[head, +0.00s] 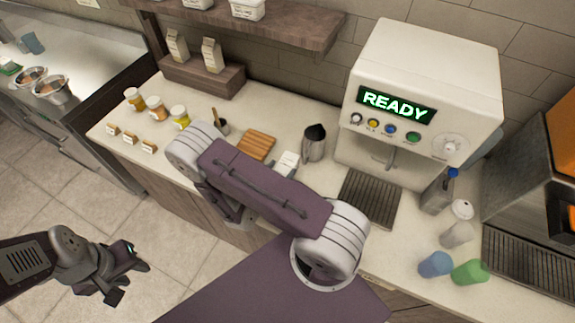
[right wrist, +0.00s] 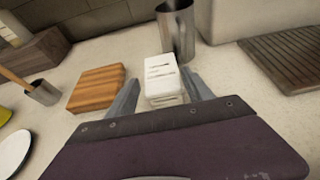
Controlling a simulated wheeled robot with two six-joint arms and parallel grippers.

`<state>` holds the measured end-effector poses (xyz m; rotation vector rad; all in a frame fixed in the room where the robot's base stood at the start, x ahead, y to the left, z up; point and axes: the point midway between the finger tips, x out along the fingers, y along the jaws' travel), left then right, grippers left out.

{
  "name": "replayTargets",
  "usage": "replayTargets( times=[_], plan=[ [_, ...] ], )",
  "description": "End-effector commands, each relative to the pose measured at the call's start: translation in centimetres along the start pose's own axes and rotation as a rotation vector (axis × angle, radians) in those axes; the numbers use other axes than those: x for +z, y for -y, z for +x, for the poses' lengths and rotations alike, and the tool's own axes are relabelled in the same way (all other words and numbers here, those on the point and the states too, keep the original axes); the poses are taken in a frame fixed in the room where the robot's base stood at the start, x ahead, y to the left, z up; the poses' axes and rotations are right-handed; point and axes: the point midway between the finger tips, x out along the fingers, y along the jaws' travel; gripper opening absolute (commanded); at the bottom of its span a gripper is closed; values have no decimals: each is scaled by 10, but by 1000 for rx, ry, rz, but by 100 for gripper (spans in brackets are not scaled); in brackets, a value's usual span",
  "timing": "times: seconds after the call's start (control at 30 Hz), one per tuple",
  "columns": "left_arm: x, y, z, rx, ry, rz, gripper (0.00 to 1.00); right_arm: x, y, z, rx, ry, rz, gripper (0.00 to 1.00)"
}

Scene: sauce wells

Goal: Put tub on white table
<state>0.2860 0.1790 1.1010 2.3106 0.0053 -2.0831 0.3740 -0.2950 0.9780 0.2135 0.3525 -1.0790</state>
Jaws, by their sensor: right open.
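A white tub (right wrist: 160,78) with dark marks on its front stands on the pale counter in the right wrist view. It also shows in the head view as a small white block (head: 288,161), partly hidden behind my right arm. My right gripper (right wrist: 159,86) is open, with one finger on each side of the tub in the picture; I cannot tell whether they touch it. My left gripper (head: 122,282) is open and empty over the tiled floor. The nearest white surface is the pale counter top (head: 330,180); no separate white table is clearly visible.
A metal pitcher (head: 314,142) stands right behind the tub, and a wooden board (head: 257,146) lies to its left. A white machine (head: 420,95) with a drip grate (head: 370,199) is to the right. More white tubs (head: 247,9) sit on the shelf.

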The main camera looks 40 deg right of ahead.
Motion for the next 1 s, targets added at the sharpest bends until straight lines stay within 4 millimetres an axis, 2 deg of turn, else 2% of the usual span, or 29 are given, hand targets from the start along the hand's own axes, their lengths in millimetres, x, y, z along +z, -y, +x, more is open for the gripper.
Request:
replayTargets(
  times=[0.1, 0.23, 0.33, 0.6, 0.67, 0.8, 0.83, 1.0],
  plan=[
    [0, 0, -4, 0, 0, 0, 36, 1, 0, 6, -2, 1, 1, 60],
    [-2, 0, -18, 0, 0, 0, 36, 0, 4, 30, -6, 0, 1, 60],
    [-2, 0, -19, 0, 0, 0, 36, -2, 3, 45, -4, 0, 1, 60],
    [-2, 0, -18, 0, 0, 0, 36, -4, 1, 52, 1, 0, 0, 60],
    [-2, 0, -18, 0, 0, 0, 36, -4, 1, 52, 1, 0, 0, 46],
    [-2, 0, -18, 0, 0, 0, 36, -3, 1, 52, 1, 0, 0, 7],
    [-2, 0, -18, 0, 0, 0, 36, -3, 1, 52, 1, 0, 0, 0],
    [-2, 0, -19, 0, 0, 0, 36, -3, 1, 52, 1, 2, 1, 0]
  ],
)
